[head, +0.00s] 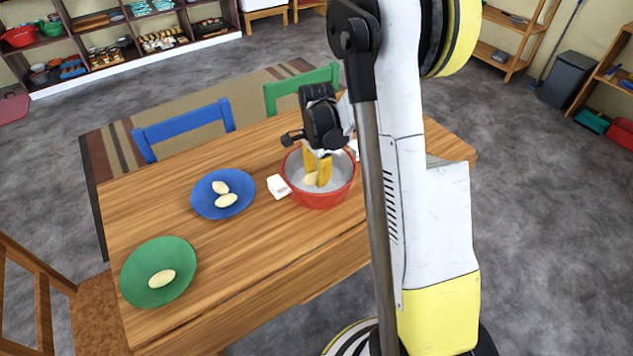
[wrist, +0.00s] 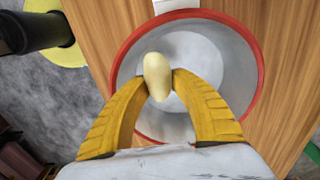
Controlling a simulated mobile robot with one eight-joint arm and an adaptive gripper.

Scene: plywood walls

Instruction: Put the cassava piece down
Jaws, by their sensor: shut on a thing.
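My gripper (head: 318,172) has yellow fingers and is shut on a pale yellow cassava piece (head: 310,179). In the wrist view the cassava piece (wrist: 157,76) sits between the fingertips (wrist: 159,84). It is over the inside of a red pot (head: 321,199) with a grey interior. The pot's red rim (wrist: 262,72) rings the piece in the wrist view. I cannot tell whether the piece touches the pot's bottom. The pot stands on the wooden table with white handles, one on its left side (head: 279,187).
On the table (head: 215,265), a blue plate (head: 204,204) holds two pale pieces and a green plate (head: 140,292) holds one. A blue chair (head: 185,127) and a green chair (head: 300,88) stand at the far side. The table between the plates and pot is clear.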

